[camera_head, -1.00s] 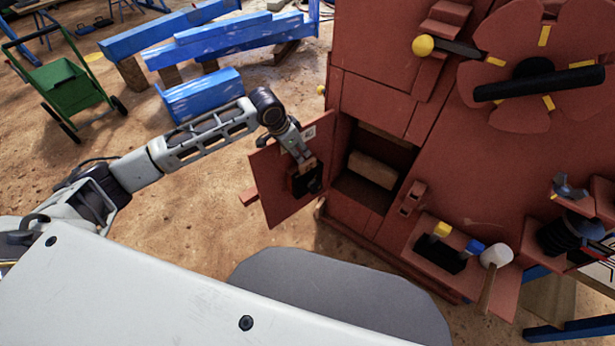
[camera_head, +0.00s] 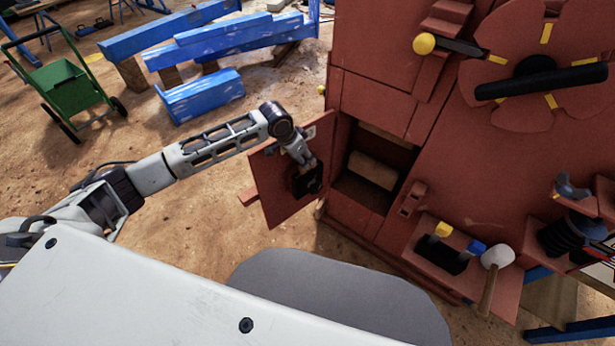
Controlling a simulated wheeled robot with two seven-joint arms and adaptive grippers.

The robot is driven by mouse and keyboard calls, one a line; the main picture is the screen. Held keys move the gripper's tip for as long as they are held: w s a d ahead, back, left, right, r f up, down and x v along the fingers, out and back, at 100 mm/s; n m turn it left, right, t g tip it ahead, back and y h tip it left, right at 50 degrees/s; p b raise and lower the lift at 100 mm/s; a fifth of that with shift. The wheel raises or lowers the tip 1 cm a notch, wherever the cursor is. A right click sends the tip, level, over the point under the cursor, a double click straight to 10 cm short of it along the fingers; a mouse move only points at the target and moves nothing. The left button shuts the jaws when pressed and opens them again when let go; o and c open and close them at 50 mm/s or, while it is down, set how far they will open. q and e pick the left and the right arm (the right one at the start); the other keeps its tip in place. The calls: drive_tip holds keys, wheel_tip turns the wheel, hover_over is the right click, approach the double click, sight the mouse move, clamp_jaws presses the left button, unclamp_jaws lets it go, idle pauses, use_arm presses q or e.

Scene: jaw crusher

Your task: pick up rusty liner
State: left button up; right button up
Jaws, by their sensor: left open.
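A brownish block (camera_head: 372,171), perhaps the rusty liner, lies inside the open compartment (camera_head: 352,192) of the red crusher. The compartment's red door (camera_head: 278,201) stands swung out to the left. My left gripper (camera_head: 307,182) is open in front of the door's face, to the left of the compartment and apart from the block. I cannot tell whether its fingers touch the door. My right gripper is not in view.
The red crusher body (camera_head: 385,75) fills the right side, with a flywheel (camera_head: 535,70) and a yellow-knobbed lever (camera_head: 424,44). A shelf holds a white-headed mallet (camera_head: 497,259). Blue beams (camera_head: 205,95) and a green cart (camera_head: 62,85) stand behind on open sandy ground.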

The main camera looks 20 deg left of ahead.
use_arm(q)
drive_tip(key=x, duration=0.3)
drive_tip(key=shift+f, duration=0.1)
drive_tip(key=shift+w+d+f, duration=0.1)
drive_tip(key=shift+w+f, duration=0.15)
drive_tip(key=shift+f, duration=0.35)
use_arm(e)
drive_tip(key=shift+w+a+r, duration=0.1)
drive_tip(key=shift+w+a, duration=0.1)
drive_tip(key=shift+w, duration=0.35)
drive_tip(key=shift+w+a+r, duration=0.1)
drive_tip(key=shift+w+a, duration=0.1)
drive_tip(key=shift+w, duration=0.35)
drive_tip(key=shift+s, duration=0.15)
use_arm(q)
clamp_jaws()
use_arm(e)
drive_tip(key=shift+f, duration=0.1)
use_arm(q)
drive_tip(key=shift+w+r, duration=0.1)
